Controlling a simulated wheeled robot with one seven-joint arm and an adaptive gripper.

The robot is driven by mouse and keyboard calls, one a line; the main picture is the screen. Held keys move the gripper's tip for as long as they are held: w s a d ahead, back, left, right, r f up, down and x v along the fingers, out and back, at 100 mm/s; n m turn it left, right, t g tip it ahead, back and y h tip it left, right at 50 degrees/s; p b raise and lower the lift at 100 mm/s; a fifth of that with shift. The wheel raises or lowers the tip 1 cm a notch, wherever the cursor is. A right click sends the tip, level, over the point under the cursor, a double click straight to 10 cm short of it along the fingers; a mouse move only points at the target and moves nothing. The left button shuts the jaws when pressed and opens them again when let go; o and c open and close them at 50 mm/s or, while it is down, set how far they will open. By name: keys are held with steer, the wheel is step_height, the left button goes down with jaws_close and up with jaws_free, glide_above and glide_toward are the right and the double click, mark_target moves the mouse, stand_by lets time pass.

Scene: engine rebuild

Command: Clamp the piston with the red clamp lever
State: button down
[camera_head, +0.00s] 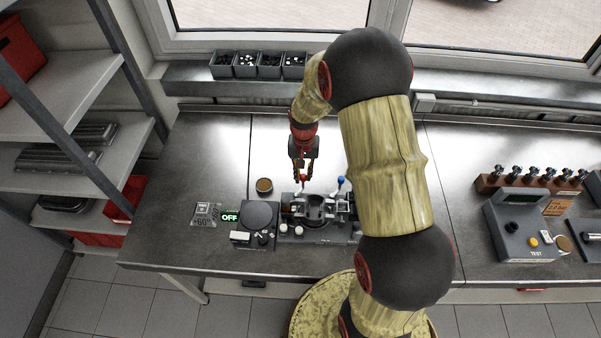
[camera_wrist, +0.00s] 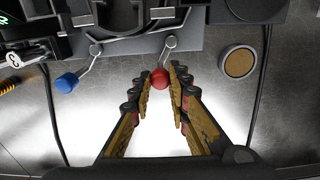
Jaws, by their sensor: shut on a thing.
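The red clamp lever (camera_wrist: 160,77) has a red ball knob on a thin bent metal arm; in the wrist view the knob sits between my gripper's (camera_wrist: 163,85) fingertips. My gripper is shut on the knob. In the head view my gripper (camera_head: 303,172) points down at the back of the fixture, with the red knob (camera_head: 303,178) at its tips. The clamp fixture (camera_head: 315,210) holds a dark round part, seemingly the piston, in its middle; the wrist view shows only the fixture's edge. I cannot tell whether the clamp is closed.
A blue lever knob (camera_head: 341,180) stands right of the red one; it also shows in the wrist view (camera_wrist: 67,83). A round tin (camera_head: 264,186) and a dark round plate (camera_head: 257,215) lie to the left. A test box (camera_head: 523,236) stands far right. The bench behind is clear.

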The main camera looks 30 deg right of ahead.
steer(key=shift+s+d+m, duration=0.15)
steer(key=shift+s+m, duration=0.25)
steer(key=shift+m, duration=0.7)
steer(key=c, duration=1.7)
jaws_free()
steer(key=shift+o, duration=0.2)
step_height(320, 180, up, 12)
